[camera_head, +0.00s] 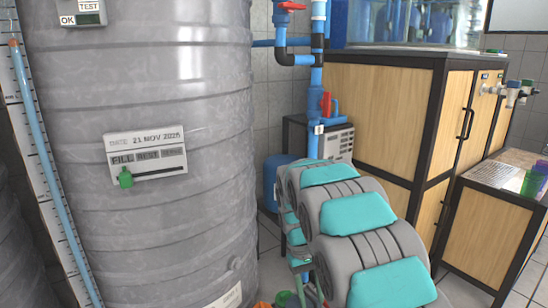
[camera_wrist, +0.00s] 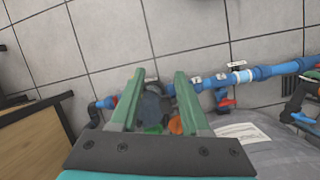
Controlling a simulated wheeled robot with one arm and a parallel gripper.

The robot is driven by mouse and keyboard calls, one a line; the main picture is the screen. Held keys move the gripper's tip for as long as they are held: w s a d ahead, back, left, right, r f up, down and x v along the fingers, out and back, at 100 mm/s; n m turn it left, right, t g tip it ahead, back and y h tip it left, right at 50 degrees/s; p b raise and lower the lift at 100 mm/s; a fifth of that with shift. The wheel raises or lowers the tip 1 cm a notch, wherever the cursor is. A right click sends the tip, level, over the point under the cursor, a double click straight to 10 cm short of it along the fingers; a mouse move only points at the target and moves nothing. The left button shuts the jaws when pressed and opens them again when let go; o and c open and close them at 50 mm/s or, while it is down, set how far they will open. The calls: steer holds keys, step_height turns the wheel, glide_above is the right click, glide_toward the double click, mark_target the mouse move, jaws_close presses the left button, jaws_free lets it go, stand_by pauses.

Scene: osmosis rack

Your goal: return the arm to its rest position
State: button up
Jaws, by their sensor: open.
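My arm (camera_head: 355,225), grey with teal covers, is folded at the lower right of the head view, in front of the wooden cabinet and to the right of the big grey tank. My gripper (camera_wrist: 160,76) shows in the wrist view with its two green fingers apart. Nothing is gripped between them. A dark round part and small green and orange parts show behind the gap. In the head view the gripper is mostly hidden behind the arm and cut off at the bottom edge.
The ribbed grey tank (camera_head: 160,235) stands close on the left, with a date card (camera_head: 146,155) bearing a green slider. Blue pipes (camera_head: 317,60) with red-handled valves run behind. A wooden cabinet (camera_head: 375,115) stands right. A low side table (camera_head: 490,230) holds cups and a paper.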

steer(key=s+d+r+m+p, duration=0.1)
steer(key=s+d+r, duration=0.2)
steer(key=s+r, duration=0.5)
steer(key=s+d+r+m+y+p, duration=0.1)
steer(key=s+r, duration=0.1)
steer(key=s, duration=1.1)
steer(key=s+d+r+m+t+y+p, duration=0.1)
steer(key=s+p, duration=0.1)
steer(key=s, duration=1.1)
steer(key=shift+d+r, duration=0.3)
steer(key=shift+r, duration=0.1)
